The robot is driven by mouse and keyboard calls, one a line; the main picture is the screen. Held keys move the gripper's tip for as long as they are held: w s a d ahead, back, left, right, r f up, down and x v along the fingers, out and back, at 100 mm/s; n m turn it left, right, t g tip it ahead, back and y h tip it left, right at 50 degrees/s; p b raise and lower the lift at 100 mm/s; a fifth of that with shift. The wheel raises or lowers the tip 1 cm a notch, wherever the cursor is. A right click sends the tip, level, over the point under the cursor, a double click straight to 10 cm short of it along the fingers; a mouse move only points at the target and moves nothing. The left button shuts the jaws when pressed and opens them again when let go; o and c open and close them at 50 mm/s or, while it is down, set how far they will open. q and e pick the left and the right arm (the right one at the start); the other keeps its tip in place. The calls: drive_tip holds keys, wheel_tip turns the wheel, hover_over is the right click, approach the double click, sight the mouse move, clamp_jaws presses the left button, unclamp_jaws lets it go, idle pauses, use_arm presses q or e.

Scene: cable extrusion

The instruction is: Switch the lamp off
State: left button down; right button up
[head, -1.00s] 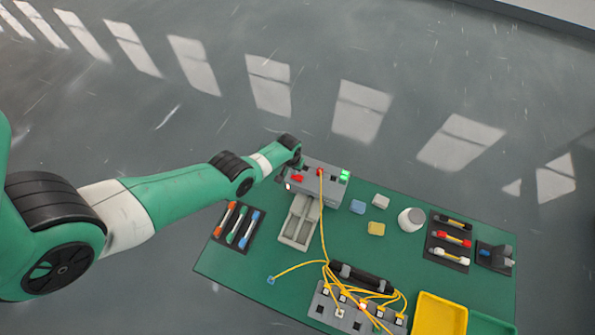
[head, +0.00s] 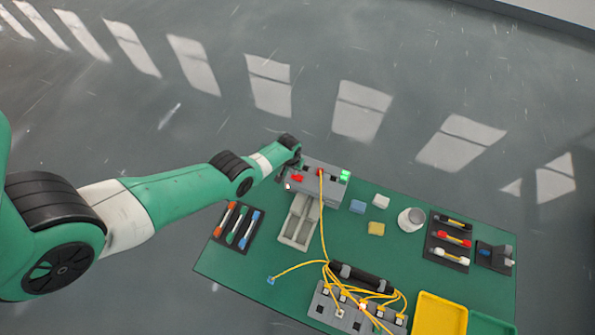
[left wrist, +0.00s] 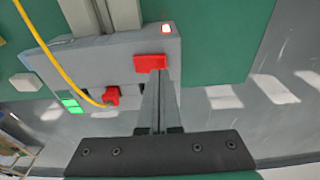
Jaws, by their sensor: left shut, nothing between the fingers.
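A grey box (head: 325,186) stands at the back of the green table. In the left wrist view a red switch-like piece (left wrist: 150,62) sits on its edge, and a small light (left wrist: 166,29) glows whitish-red at its corner. Green lit squares (left wrist: 70,104) show at its other end. A second red piece (left wrist: 112,96) has a yellow cable (left wrist: 62,68) running to it. My left gripper (left wrist: 157,84) is shut and empty, its tips at or just short of the red switch-like piece; contact is unclear. In the head view my wrist mostly hides its fingers. My right gripper is not in view.
A grey tray (head: 288,239) lies before the box. A front block (head: 322,309) carries yellow cables and a glowing orange light (head: 363,306). Small blocks, a white round container (head: 411,220), tool holders and a yellow bin (head: 439,314) stand to the right.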

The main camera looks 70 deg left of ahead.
sight(294, 176)
use_arm(q)
drive_tip(key=shift+f+b, duration=0.95)
idle(0.8)
drive_tip(key=shift+r, duration=0.1)
wheel_tip(294, 176, up, 7)
drive_tip(key=p, duration=0.7)
drive_tip(key=shift+d, duration=0.1)
